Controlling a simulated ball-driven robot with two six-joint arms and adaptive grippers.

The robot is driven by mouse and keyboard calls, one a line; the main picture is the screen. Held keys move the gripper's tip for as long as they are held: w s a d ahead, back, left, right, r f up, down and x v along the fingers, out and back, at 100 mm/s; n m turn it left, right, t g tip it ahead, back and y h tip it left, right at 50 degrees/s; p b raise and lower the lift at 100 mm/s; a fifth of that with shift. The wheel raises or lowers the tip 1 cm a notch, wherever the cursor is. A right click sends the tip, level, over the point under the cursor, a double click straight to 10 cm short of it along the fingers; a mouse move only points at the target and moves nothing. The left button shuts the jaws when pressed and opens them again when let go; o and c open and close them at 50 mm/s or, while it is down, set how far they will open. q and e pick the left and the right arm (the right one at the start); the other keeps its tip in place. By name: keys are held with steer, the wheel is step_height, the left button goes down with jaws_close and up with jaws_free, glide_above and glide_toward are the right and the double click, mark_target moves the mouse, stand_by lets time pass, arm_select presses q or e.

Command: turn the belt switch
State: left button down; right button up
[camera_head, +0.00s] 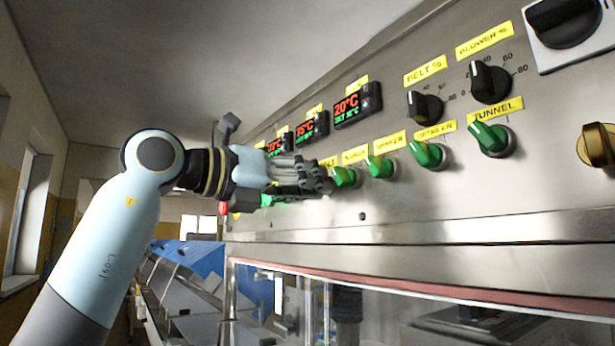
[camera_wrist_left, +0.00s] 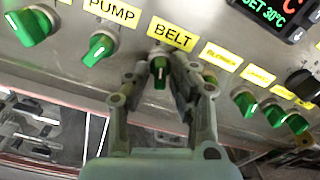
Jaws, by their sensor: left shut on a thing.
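The belt switch is a green knob (camera_wrist_left: 159,72) under a yellow BELT label (camera_wrist_left: 172,34) in the left wrist view. My left gripper (camera_wrist_left: 163,85) has one finger on each side of the knob and is shut on it. In the head view my left gripper (camera_head: 325,178) reaches the panel from the left, and its fingers hide most of the belt switch. The white mark on the knob points roughly straight up and down in the left wrist view. My right gripper is not in view.
The pump switch (camera_wrist_left: 99,50) is left of the belt switch, and the blower switch (camera_head: 344,177) is close on its other side. More green switches, the tunnel switch (camera_head: 491,138) among them, line the steel panel (camera_head: 480,190). A clear window lies below.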

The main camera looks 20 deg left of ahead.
arm_select(q)
steer(key=shift+r+n+p, duration=0.1)
steer(key=shift+n+p, duration=0.25)
steer(key=shift+n, duration=0.45)
steer(key=c, duration=1.4)
jaws_free()
steer(key=shift+o, duration=0.2)
steer(key=v, duration=1.2)
